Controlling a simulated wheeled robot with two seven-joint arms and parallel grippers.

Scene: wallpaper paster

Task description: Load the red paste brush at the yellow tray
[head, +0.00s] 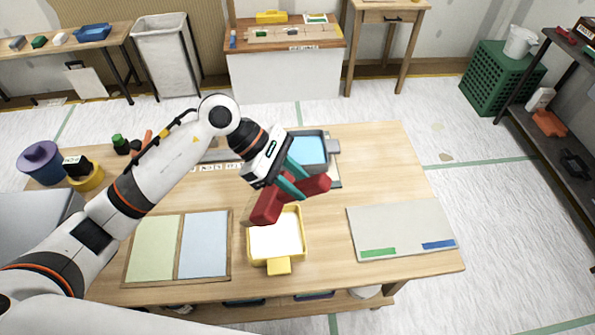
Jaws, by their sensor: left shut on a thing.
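My left gripper (297,188) has teal fingers and is shut on the red paste brush (268,205). The brush is a chunky red shape with a paler edge at its left, which may be bristles. It is over the back edge of the yellow tray (301,253); I cannot tell whether it touches the tray. The tray sits on the wooden table, holds a flat white fill and has a yellow tab at its front. My right gripper is not in view.
A grey tray with a blue fill (310,150) stands behind the brush. A two-panel green and blue board (180,247) lies left of the yellow tray. A pale board with green and blue strips (402,229) lies right. Pots (40,163) stand at the table's left.

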